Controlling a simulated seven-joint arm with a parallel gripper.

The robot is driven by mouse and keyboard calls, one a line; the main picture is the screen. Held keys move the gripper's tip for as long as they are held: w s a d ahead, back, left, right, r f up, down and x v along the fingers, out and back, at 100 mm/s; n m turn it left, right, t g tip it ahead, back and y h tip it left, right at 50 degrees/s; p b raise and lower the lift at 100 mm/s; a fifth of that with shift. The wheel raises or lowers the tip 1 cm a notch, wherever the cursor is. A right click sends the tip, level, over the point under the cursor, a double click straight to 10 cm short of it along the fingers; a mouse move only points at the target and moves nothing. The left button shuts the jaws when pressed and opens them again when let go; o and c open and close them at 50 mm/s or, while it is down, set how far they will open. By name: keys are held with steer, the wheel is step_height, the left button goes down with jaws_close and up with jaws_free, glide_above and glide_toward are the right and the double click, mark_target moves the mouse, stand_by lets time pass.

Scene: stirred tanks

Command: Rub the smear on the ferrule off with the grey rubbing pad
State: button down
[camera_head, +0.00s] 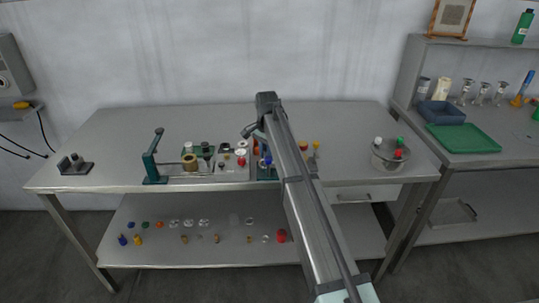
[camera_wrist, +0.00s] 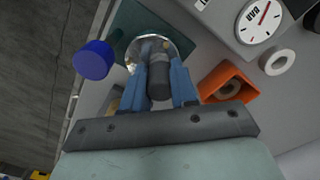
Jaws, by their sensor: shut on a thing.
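In the wrist view the two blue fingers of my gripper (camera_wrist: 165,72) are closed on a dark grey cylindrical piece (camera_wrist: 159,87), which looks like the grey rubbing pad. Just beyond its tip is a shiny round metal part (camera_wrist: 178,44), probably the ferrule, on a dark teal plate (camera_wrist: 130,24). A brownish patch shows near the pad's tip; I cannot tell whether it is the smear. Whether pad and metal touch is also unclear. In the head view my gripper (camera_head: 264,162) is low over the bench's middle, partly hidden by my arm.
A blue cap (camera_wrist: 94,60), an orange triangular holder (camera_wrist: 229,84) and a dial gauge (camera_wrist: 259,20) lie close around my gripper. On the bench (camera_head: 120,125) stand a teal lever tool (camera_head: 152,161) and a metal pot (camera_head: 388,158). The bench's back strip is clear.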

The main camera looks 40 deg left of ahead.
steer(key=shift+s+a, duration=0.1)
steer(key=shift+s, duration=0.2)
steer(key=shift+s+d+f, duration=0.1)
steer(key=shift+s+d, duration=0.15)
steer(key=shift+s, duration=0.1)
steer(key=shift+s+d, duration=0.2)
steer(key=shift+d, duration=0.15)
steer(key=shift+w+d, duration=0.1)
steer(key=shift+d, duration=0.25)
steer(key=shift+w, duration=0.25)
steer(key=shift+w+a, duration=0.15)
steer(key=shift+a, duration=0.15)
steer(key=shift+a, duration=0.15)
steer(key=shift+w+r, duration=0.1)
steer(key=shift+r, duration=2.9)
